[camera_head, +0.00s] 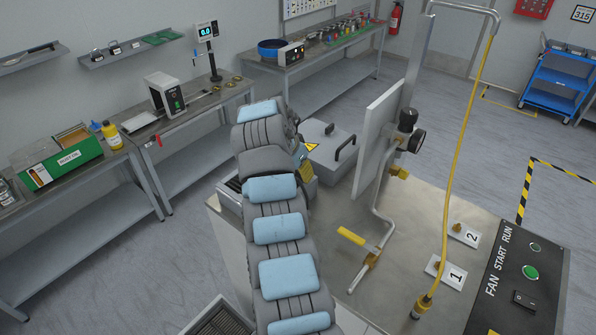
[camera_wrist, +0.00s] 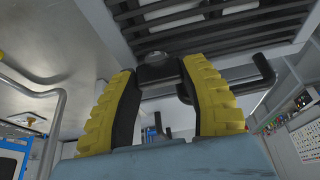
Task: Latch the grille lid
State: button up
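In the wrist view, the dark slatted grille (camera_wrist: 215,38) fills the top of the picture, with a black bar handle (camera_wrist: 265,75) at its right. My gripper (camera_wrist: 158,70) has its two yellow-ribbed fingers apart, on either side of a dark rounded knob-like part by the grille's edge. Whether the fingers press on this part or only flank it is unclear. In the head view, a grey lid (camera_head: 318,133) with black handles and a yellow warning triangle lies beyond my arm. My arm hides most of my gripper there. I cannot make out the latch clearly.
A pale upright panel (camera_head: 378,135) and bent pipework with a yellow-handled valve (camera_head: 351,236) stand right of my arm. A yellow hose (camera_head: 452,150) hangs over the metal worktop. A control panel (camera_head: 518,285) is at the lower right. A bench (camera_head: 75,175) runs along the left wall.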

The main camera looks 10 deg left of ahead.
jog(key=shift+f+b, duration=0.2)
jog(key=shift+b, duration=0.2)
jog(key=shift+f+n+y+b, duration=0.25)
jog(key=shift+n+b, duration=0.35)
jog(key=shift+b, duration=0.3)
jog(key=shift+n+y+b, duration=0.25)
jog(key=shift+n+b, duration=0.35)
jog(key=shift+b, duration=0.4)
jog(key=shift+r+n+y+b, duration=0.1)
jog(key=shift+n+y+b, duration=0.3)
jog(key=shift+n+b, duration=0.75)
jog(key=shift+r+n+y+b, duration=0.2)
jog(key=shift+n+y+b, duration=0.2)
jog(key=shift+n+b, duration=0.5)
jog(key=shift+n, duration=0.25)
jog(key=o, duration=1.2)
